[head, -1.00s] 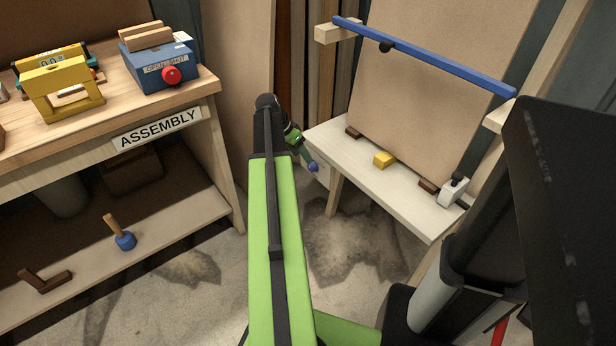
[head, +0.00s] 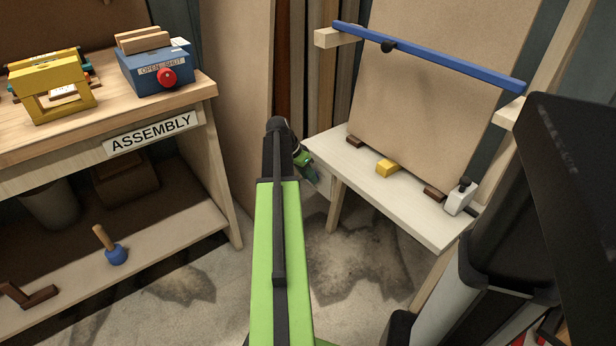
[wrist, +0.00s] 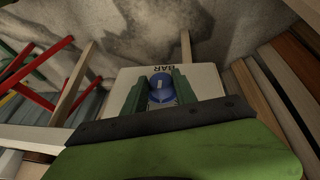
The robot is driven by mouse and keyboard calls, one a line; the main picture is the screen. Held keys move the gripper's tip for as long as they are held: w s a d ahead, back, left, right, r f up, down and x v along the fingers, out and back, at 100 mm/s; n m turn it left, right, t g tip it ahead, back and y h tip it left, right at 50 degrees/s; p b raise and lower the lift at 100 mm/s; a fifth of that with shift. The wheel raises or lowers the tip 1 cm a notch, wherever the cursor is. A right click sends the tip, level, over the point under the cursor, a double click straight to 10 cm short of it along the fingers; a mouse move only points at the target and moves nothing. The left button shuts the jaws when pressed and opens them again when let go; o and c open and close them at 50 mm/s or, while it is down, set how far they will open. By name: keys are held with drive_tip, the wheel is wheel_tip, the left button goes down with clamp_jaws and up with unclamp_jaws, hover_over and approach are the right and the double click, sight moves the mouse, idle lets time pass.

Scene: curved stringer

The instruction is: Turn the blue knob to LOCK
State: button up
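The blue knob (wrist: 161,88) shows in the wrist view with a pale mark on its face. It sits on a white panel (wrist: 212,78) that carries the word BAR, upside down in this view. My gripper (wrist: 160,84) is open, with one green finger on each side of the knob. I cannot tell whether either finger touches it. In the head view my gripper (head: 308,170) is partly hidden behind my arm, near the left end of the white bench (head: 345,160). The knob is hidden there. No LOCK mark is readable.
A blue bar (head: 430,56) crosses a brown board above the white bench. A yellow block (head: 387,168) and a white clamp-like piece (head: 459,197) are on the bench. The assembly workbench (head: 150,110) stands at the left. Wooden planks stand close behind my gripper.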

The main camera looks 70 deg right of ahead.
clamp_jaws()
drive_tip(key=shift+a, duration=0.1)
drive_tip(key=shift+s+a+f+m+t+h+b, duration=0.15)
drive_tip(key=shift+m+t+h+b, duration=0.15)
drive_tip(key=shift+t+h+b, duration=0.65)
drive_tip(key=shift+s+a+f+m+t+h+b, duration=0.15)
drive_tip(key=shift+m+t+h+b, duration=0.3)
drive_tip(key=shift+t, duration=0.8)
drive_tip(key=shift+s+m+t+h+b, duration=0.15)
drive_tip(key=shift+t+h+b, duration=0.7)
drive_tip(key=shift+t, duration=0.25)
drive_tip(key=shift+r, duration=0.1)
drive_tip(key=o, duration=0.7)
unclamp_jaws()
drive_tip(key=shift+d, duration=0.1)
